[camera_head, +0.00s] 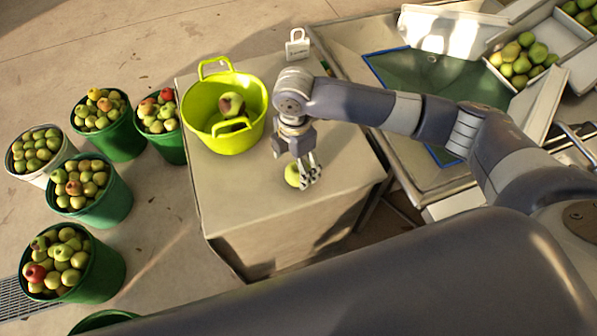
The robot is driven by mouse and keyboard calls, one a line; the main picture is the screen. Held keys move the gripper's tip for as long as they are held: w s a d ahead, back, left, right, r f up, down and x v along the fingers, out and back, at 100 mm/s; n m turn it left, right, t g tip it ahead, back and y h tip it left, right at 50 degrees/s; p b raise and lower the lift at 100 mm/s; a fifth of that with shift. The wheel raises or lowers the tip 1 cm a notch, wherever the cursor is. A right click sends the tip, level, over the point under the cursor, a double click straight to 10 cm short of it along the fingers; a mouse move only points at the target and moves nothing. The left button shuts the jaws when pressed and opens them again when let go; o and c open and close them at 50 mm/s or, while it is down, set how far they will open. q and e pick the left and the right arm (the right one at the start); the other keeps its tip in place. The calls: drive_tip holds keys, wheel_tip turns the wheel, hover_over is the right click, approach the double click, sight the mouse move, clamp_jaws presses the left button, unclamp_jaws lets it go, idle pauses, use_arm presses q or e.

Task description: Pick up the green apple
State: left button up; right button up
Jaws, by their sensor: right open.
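The green apple (292,174) sits on the beige table top (235,187), near its right front part. My right gripper (308,180) points down at the apple's right side, its fingers open. A finger overlaps the apple's right edge in the picture; I cannot tell whether they touch. My left gripper does not show; a large dark arm link of mine crosses the bottom of the view.
A yellow-green tub (206,97) with fruit inside stands on the table, left of my right gripper. Several buckets of apples, such as a green one (98,274), stand on the floor at left. A metal trailer basin (345,38) with apple trays lies at right.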

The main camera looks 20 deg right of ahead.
sight(298, 173)
drive_tip(key=f, duration=0.3)
drive_tip(key=shift+s+d+f+p, duration=0.25)
drive_tip(key=shift+d+f+p, duration=0.1)
drive_tip(key=shift+f, duration=0.4)
drive_tip(key=shift+c, duration=0.5)
drive_tip(key=c, duration=1.1)
drive_tip(key=shift+c, duration=0.3)
drive_tip(key=shift+w+r, duration=0.1)
drive_tip(key=shift+r, duration=0.05)
